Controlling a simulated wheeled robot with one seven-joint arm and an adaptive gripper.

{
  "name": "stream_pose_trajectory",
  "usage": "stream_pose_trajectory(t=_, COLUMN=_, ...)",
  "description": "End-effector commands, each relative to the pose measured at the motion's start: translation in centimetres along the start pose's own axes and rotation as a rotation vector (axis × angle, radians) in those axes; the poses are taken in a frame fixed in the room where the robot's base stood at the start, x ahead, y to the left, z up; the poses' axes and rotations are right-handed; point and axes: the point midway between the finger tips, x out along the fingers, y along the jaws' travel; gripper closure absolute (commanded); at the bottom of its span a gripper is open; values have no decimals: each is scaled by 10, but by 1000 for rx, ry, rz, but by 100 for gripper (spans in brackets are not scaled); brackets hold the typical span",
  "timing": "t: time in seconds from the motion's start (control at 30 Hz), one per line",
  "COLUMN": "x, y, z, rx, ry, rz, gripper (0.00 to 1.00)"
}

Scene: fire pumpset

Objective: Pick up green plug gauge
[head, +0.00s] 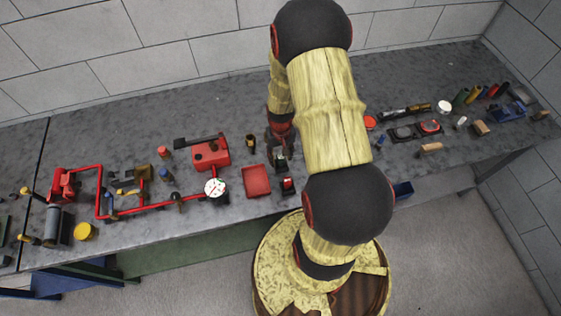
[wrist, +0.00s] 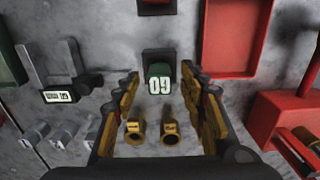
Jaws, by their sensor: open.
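A green block with a white number label (wrist: 159,84), which looks like the green plug gauge, shows in the middle of the wrist view. It has a black part at its upper end. My gripper (wrist: 160,77) is open, with one finger on each side of the block and visible gaps between. I cannot tell whether the fingertips are level with it or above it. In the head view my gripper (head: 281,164) is low over the bench, left of my arm, and the green gauge cannot be made out there.
Two brass fittings (wrist: 170,131) lie below the gauge in the wrist view. A digital caliper (wrist: 58,96) lies at left, a red tray (wrist: 235,45) at upper right, and red pump parts (wrist: 285,120) at right. A small red and black item (head: 288,185) stands near the bench's front edge.

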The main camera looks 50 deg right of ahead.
Motion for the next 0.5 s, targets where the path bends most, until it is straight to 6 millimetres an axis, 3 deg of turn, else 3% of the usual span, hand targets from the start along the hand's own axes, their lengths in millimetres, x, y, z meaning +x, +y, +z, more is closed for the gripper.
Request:
stream_pose_trajectory(t=0.1, x=9, y=0, z=0, rx=0, ry=0, rz=0, gripper=58)
stream_pose_trajectory(t=0.3, x=9, y=0, z=0, rx=0, ry=1, rz=0, gripper=58)
stream_pose_trajectory(t=0.5, x=9, y=0, z=0, rx=0, ry=1, rz=0, gripper=70)
